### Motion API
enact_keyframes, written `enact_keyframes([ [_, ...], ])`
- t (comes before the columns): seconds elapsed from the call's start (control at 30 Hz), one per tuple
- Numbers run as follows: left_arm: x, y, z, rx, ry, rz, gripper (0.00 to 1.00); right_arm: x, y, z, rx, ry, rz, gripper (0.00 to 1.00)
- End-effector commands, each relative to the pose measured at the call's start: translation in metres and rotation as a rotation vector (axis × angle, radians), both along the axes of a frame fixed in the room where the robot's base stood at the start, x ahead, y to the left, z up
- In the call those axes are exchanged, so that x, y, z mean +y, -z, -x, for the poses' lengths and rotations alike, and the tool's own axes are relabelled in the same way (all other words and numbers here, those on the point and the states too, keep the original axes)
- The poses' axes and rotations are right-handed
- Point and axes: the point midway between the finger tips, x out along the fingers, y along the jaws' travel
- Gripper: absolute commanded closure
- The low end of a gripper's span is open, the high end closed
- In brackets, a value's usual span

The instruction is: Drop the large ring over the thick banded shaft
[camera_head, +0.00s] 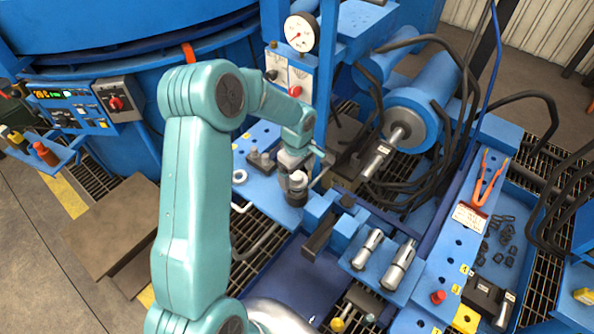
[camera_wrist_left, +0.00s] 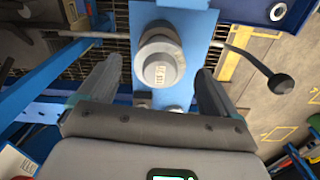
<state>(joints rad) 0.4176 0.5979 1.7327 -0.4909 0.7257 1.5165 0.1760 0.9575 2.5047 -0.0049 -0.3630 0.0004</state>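The thicker steel shaft (camera_head: 400,262) stands in a blue block right of centre in the head view, beside a thinner shaft (camera_head: 368,246). A small pale ring (camera_head: 239,176) lies on the blue plate to the left. My left gripper (camera_head: 297,163) is above that plate, left of the shafts and apart from them. In the left wrist view its two fingers (camera_wrist_left: 158,80) are spread, with a grey round stepped piece (camera_wrist_left: 160,68) with a white label between and beyond them. I cannot tell whether that piece includes the large ring. My right gripper is out of view.
A blue motor-like cylinder (camera_head: 412,118) with black hoses stands behind the shafts. A pressure gauge (camera_head: 301,33) is at the top. A perforated blue rail (camera_head: 447,262) with orange-handled pliers (camera_head: 487,182) lies to the right. A dark blue open bay (camera_head: 300,282) lies in front.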

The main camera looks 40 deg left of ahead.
Motion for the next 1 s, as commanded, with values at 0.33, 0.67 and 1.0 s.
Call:
enact_keyframes([
  [0.33, 0.000, -0.053, -0.001, -0.006, -0.001, -0.002, 0.08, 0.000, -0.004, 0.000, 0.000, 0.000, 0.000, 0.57],
  [0.67, 0.000, -0.135, -0.001, -0.005, 0.000, -0.001, 0.08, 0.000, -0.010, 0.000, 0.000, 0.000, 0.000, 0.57],
  [1.0, 0.000, -0.164, 0.000, 0.000, 0.000, 0.000, 0.08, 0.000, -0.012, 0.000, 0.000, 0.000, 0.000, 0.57],
])
